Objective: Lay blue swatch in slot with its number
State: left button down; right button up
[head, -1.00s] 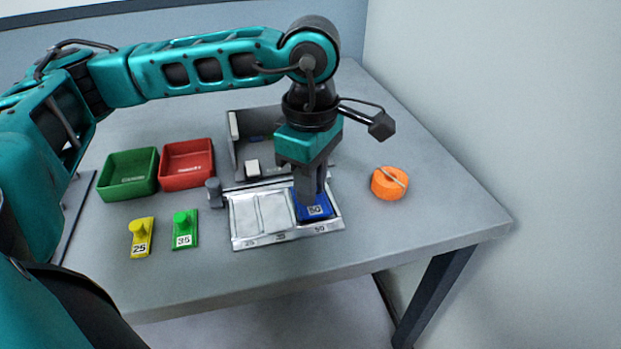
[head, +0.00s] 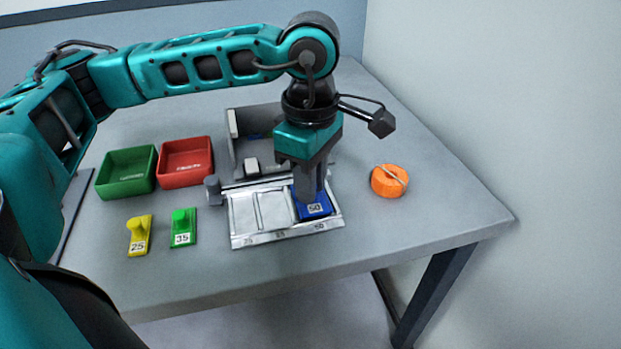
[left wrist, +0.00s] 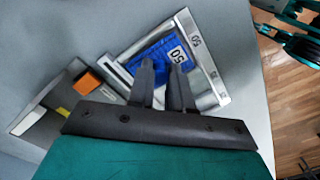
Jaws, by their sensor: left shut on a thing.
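The blue swatch (head: 315,208) bears a white label reading 50. It sits in the right-hand slot of the metal tray (head: 285,236), whose front rim is marked 50 below that slot. My left gripper (head: 311,194) points down and is shut on the swatch. The left wrist view also shows the swatch (left wrist: 150,58) within the tray frame, by the 50 mark. The gripper hides part of the swatch, so I cannot tell if it lies fully flat. The other two slots are empty. My right gripper is not in view.
A yellow swatch (head: 139,236) marked 25 and a green swatch (head: 183,228) marked 35 lie left of the tray. Green (head: 126,174) and red (head: 186,162) bins and a grey open box (head: 240,158) stand behind. An orange round object (head: 388,182) lies right.

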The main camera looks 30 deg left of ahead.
pick_arm(q)
jog(key=shift+f+b, duration=0.15)
jog(key=shift+b, duration=0.2)
dwell(0.4)
jog(key=c, duration=1)
grip_release()
jog(key=shift+o, duration=0.7)
jog(key=o, duration=0.3)
jog(key=shift+r+p, duration=1.85)
jog(key=shift+r, duration=1.2)
